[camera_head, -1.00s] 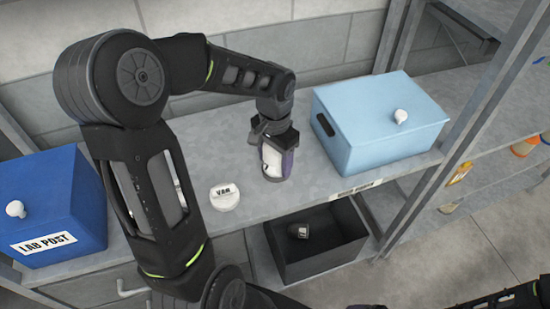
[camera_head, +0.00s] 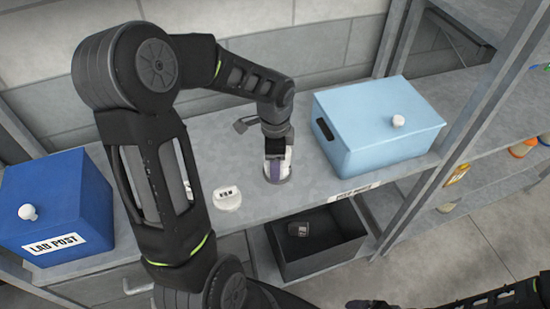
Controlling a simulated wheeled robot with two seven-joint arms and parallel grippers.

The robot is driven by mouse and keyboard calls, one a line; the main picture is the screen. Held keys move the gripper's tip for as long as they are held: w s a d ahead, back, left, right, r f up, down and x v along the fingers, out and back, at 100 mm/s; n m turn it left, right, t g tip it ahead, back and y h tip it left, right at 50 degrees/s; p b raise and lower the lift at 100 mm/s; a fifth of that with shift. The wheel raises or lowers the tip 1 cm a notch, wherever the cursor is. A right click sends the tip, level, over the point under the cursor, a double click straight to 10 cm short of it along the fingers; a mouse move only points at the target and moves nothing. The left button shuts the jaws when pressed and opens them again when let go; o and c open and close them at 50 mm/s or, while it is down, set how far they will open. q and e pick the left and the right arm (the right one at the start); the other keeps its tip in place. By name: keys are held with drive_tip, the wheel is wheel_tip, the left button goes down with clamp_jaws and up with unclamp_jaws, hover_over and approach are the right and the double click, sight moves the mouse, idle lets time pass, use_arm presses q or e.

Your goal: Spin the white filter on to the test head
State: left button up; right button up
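A white and purple filter (camera_head: 286,161) stands upright on a round grey base, which looks like the test head (camera_head: 278,179), on the workbench. Whether its thread is engaged cannot be seen. My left gripper (camera_head: 260,138) is over the filter, its fingers spread wide: one stands off to the back left, the other is in front of the filter's upper part and hides some of it. My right arm shows only as dark parts along the bottom right edge (camera_head: 372,303); its fingers cannot be made out clearly.
A white round piece with black lettering (camera_head: 227,200) lies left of the filter. A blue LAB POST box (camera_head: 60,205) stands far left, a light blue lidded box (camera_head: 378,125) right. A dark open bin (camera_head: 345,240) below holds a small dark item.

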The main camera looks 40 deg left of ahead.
use_arm(q)
drive_tip(key=shift+f, duration=0.1)
drive_tip(key=shift+m+p, duration=0.5)
drive_tip(key=shift+m, duration=1.3)
drive_tip(key=o, duration=1.8)
drive_tip(key=shift+w, duration=0.1)
